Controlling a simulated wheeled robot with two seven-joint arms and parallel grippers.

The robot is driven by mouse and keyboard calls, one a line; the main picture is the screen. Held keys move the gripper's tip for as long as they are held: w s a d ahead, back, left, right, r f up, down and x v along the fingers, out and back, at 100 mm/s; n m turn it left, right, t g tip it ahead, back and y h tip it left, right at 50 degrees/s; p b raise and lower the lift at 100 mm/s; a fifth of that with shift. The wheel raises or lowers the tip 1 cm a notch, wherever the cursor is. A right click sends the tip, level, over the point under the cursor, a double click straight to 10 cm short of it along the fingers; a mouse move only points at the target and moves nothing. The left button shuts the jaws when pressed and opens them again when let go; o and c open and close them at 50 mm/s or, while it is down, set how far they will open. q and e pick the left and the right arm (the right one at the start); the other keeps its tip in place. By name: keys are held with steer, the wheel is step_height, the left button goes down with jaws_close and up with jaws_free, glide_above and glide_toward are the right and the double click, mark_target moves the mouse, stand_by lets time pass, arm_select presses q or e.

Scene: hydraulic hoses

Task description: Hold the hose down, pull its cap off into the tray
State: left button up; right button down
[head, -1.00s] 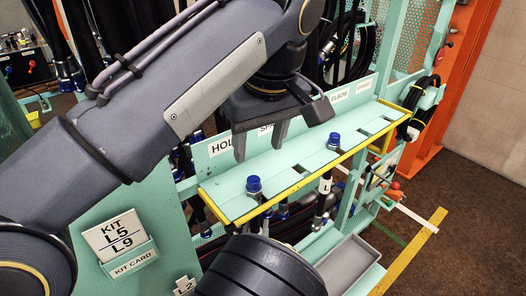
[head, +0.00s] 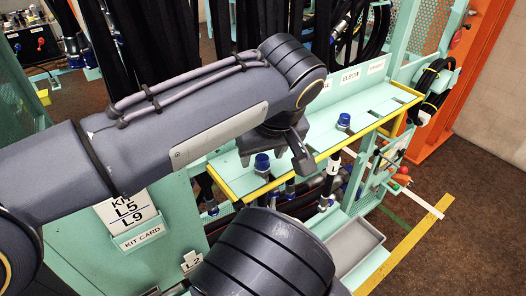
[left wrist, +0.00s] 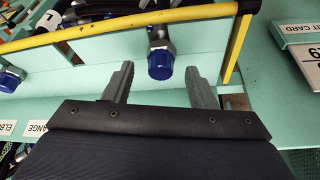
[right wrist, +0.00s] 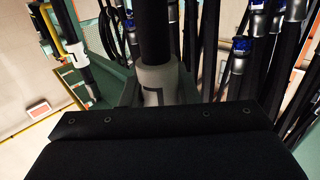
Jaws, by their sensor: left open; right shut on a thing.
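A blue-capped hose end stands up through the turquoise shelf; its blue cap (head: 262,162) is the nearer of two. My left gripper (left wrist: 160,82) is open, and in the left wrist view this cap (left wrist: 160,64) appears between its fingertips, with a gap on each side. The head view does not show the right fingers. The grey tray (head: 366,238) is low at the right.
A second blue cap (head: 343,120) stands farther along the shelf. A yellow rail (head: 318,157) edges the shelf. A kit card holder (head: 140,235) is at the left. Black hoses hang behind. The floor at the right is open.

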mark_target(263, 158)
arm_select(q)
steer(key=shift+f, duration=0.15)
steer(key=shift+c, duration=0.2)
jaws_close()
steer(key=shift+r, duration=0.25)
stand_by(0.6)
steer(key=shift+r, duration=0.9)
steer(key=shift+r, duration=2)
arm_select(e)
steer(key=c, duration=1)
jaws_free()
steer(key=shift+c, duration=0.2)
